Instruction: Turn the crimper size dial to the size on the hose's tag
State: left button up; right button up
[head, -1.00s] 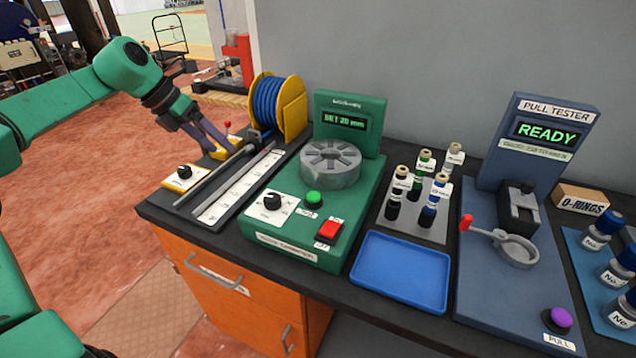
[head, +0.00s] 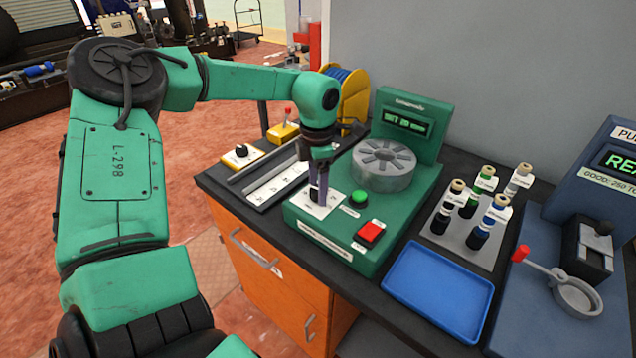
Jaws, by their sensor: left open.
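The green crimper (head: 345,240) stands on the bench, with a round grey die head (head: 383,165) and a display (head: 404,122) that seems to read SET 20 mm. Its size dial sits on a white scale plate (head: 326,211) at the front left. My left gripper (head: 317,193) points down over that plate, its fingertips at the dial. The fingers hide most of the dial, so its setting cannot be read, nor whether they touch it. The left gripper is open. My right gripper is not in view. I cannot make out a tagged hose or its size.
A green button (head: 358,197) and a red switch (head: 369,233) sit close right of the dial. A blue tray (head: 437,290) is empty. Several tagged bottle-like pieces stand on a grey plate (head: 460,237). The pull tester (head: 560,270) is at the right, the blue hose reel (head: 352,95) behind my arm.

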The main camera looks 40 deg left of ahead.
pick_arm(q)
jog(key=shift+f, duration=0.15)
grip_shut()
